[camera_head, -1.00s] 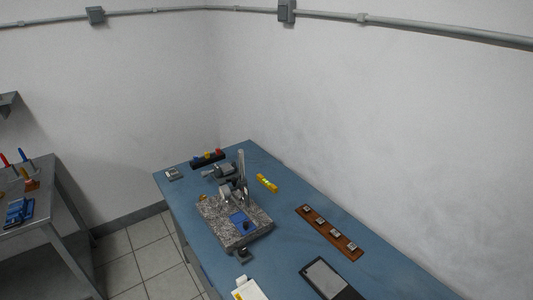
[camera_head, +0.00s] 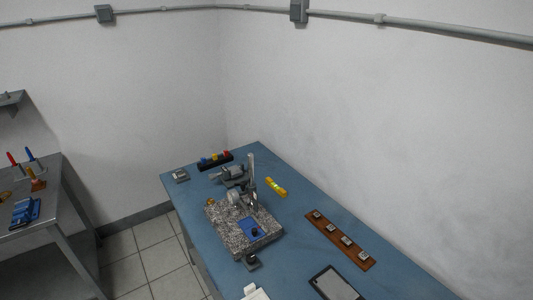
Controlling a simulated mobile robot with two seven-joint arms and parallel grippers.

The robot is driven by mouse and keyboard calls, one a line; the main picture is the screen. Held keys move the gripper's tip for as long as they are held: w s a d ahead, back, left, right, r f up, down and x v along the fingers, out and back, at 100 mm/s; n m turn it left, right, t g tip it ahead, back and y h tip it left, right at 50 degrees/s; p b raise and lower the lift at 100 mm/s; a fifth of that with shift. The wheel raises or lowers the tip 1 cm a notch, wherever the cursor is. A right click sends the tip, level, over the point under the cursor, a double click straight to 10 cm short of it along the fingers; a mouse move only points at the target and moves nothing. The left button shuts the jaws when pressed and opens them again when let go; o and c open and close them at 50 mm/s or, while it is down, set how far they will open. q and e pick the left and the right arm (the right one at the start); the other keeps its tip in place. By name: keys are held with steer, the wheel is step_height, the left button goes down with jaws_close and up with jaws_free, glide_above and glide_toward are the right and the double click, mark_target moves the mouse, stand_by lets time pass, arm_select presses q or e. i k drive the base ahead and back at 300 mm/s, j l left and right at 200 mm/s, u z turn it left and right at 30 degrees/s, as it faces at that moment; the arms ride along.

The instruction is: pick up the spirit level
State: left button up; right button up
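The spirit level (camera_head: 276,187) is a short yellow bar with a pale greenish middle. It lies on the blue table (camera_head: 312,258), just right of the upright metal post of a gauge stand (camera_head: 251,180). Neither of my grippers is in the head view, and nothing visible touches the level.
The stand has a speckled stone base (camera_head: 226,231) with a blue piece (camera_head: 251,229) on it. A brown strip with several small blocks (camera_head: 340,240) lies to the right. A dark rack with coloured pieces (camera_head: 215,160) stands at the back. A second table (camera_head: 66,222) is at left.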

mark_target(282, 192)
steer(key=i+j+u, duration=0.25)
steer(key=i, duration=0.75)
steer(key=i+u, duration=0.25)
steer(key=i, duration=0.75)
steer(key=i+z, duration=0.45)
steer(key=i+j+z, duration=0.25)
steer(key=z, duration=0.2)
steer(key=i+j+z, duration=0.3)
steer(key=z, duration=0.15)
steer(key=i+j+z, duration=0.25)
steer(key=j+z, duration=0.2)
steer(key=i+j+z, duration=0.2)
steer(key=j+z, duration=1.1)
steer(key=j, duration=0.25)
